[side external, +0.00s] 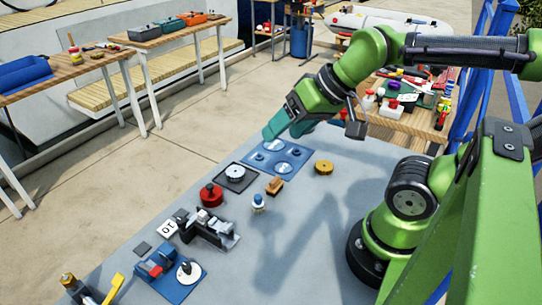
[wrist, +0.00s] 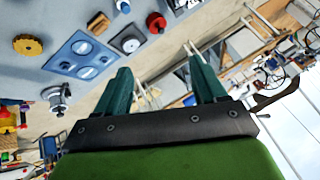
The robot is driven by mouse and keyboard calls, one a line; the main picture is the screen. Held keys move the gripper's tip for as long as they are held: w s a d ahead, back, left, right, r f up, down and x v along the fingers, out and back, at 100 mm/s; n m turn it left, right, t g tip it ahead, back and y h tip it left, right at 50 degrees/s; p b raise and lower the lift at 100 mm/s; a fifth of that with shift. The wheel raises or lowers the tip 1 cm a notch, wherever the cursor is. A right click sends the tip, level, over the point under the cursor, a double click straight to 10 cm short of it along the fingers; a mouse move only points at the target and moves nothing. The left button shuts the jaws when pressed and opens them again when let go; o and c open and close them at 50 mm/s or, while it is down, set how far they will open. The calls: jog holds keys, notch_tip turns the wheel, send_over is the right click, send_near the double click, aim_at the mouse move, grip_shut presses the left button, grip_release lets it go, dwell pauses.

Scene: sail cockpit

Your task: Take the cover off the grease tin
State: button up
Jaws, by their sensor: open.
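I cannot tell for sure which thing is the grease tin. A round red container (side external: 211,195) with a dark top stands on the grey table and looks most like a tin; it also shows in the wrist view (wrist: 156,22). My gripper (side external: 287,130) has teal fingers and hangs in the air near the far edge of the table, in line with a blue plate. In the wrist view its fingers (wrist: 158,65) are spread apart with nothing between them. The red container lies beyond the fingertips there, apart from them.
The blue plate (side external: 262,158) bears round silver discs. Near it are a dark square with a pale disc (side external: 235,173), a wooden block (side external: 275,185), a yellow knurled disc (side external: 323,167) and a small blue-topped object (side external: 258,203). A black fixture (side external: 212,232) stands nearer the front.

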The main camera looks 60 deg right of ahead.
jog(key=shift+o, duration=1)
jog(key=n+g+h, duration=0.2)
jog(key=n+g, duration=0.5)
jog(key=n, duration=0.6)
send_over(210, 185)
notch_tip(210, 185, down, 5)
notch_tip(210, 185, down, 17)
jog(key=shift+r, duration=0.1)
jog(key=shift+c, duration=0.5)
